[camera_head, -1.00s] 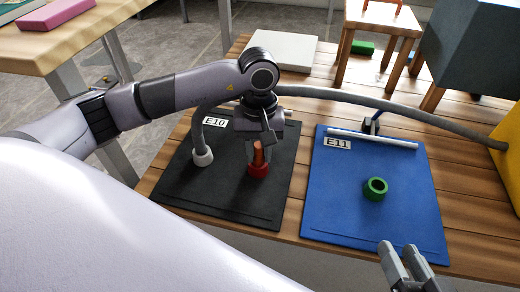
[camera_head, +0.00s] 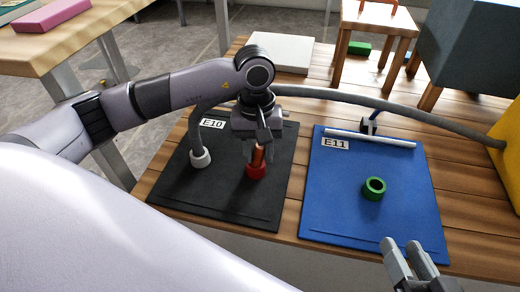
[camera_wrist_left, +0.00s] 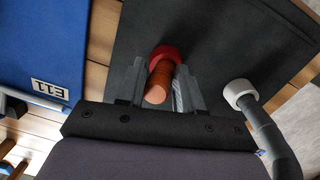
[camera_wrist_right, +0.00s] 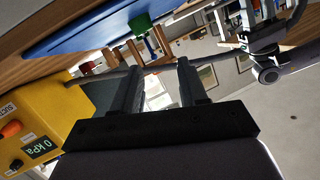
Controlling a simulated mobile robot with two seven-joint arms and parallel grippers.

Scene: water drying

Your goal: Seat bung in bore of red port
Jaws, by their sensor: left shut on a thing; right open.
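The orange-brown bung (camera_head: 258,155) is a ribbed cylinder held by my left gripper (camera_head: 259,149). My left gripper is shut on it, with one finger on each side, as the left wrist view (camera_wrist_left: 160,76) shows. The red port (camera_head: 256,172) is a short ring on the black mat. The bung's lower end meets or overlaps the port's top; its depth in the bore is hidden. In the left wrist view the bung (camera_wrist_left: 156,90) lies in front of the red port (camera_wrist_left: 164,52). My right gripper (camera_head: 402,246) is open and empty near the blue mat's front edge.
A white port with a grey hose (camera_head: 201,158) stands left on the black mat (camera_head: 215,195), labelled E10. A green ring (camera_head: 374,189) sits on the blue mat (camera_head: 335,215), labelled E11. A thick grey hose (camera_head: 400,109) runs behind to a yellow box (camera_head: 505,165).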

